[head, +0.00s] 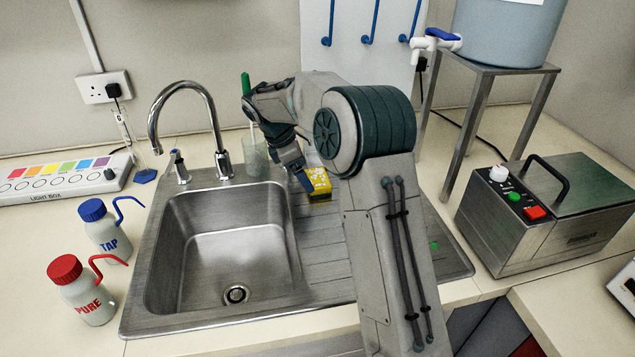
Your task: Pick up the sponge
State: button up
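The yellow sponge (320,183) is at the back of the ribbed drainboard, just right of the sink basin. Its top looks paler and speckled. My gripper (308,180) points down at the sponge's left end, with a dark blue fingertip against or very close to it. The other finger is not clearly visible, and my arm hides the area right behind the sponge. I cannot tell whether the fingers are closed on it, or whether the sponge rests on the drainboard or is slightly raised.
The steel sink (225,235) has a curved faucet (185,90) at its back left. A cup (255,157) with a green-handled brush stands behind the basin. Wash bottles (105,232) (82,292) stand left. A metal bath (545,215) and a stand (483,95) with a blue tank are right.

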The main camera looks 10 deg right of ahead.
jog(key=shift+x, duration=1.45)
jog(key=c, duration=0.8)
jog(key=shift+r, duration=0.1)
jog(key=shift+a+r, duration=0.35)
jog(key=shift+r, duration=0.05)
jog(key=a+r, duration=0.2)
jog(key=a, duration=0.2)
jog(key=a+r, duration=0.2)
jog(key=a, duration=0.2)
jog(key=a+r, duration=0.3)
jog(key=a, duration=0.2)
jog(key=shift+s+a, duration=0.1)
jog(key=shift+s, duration=0.15)
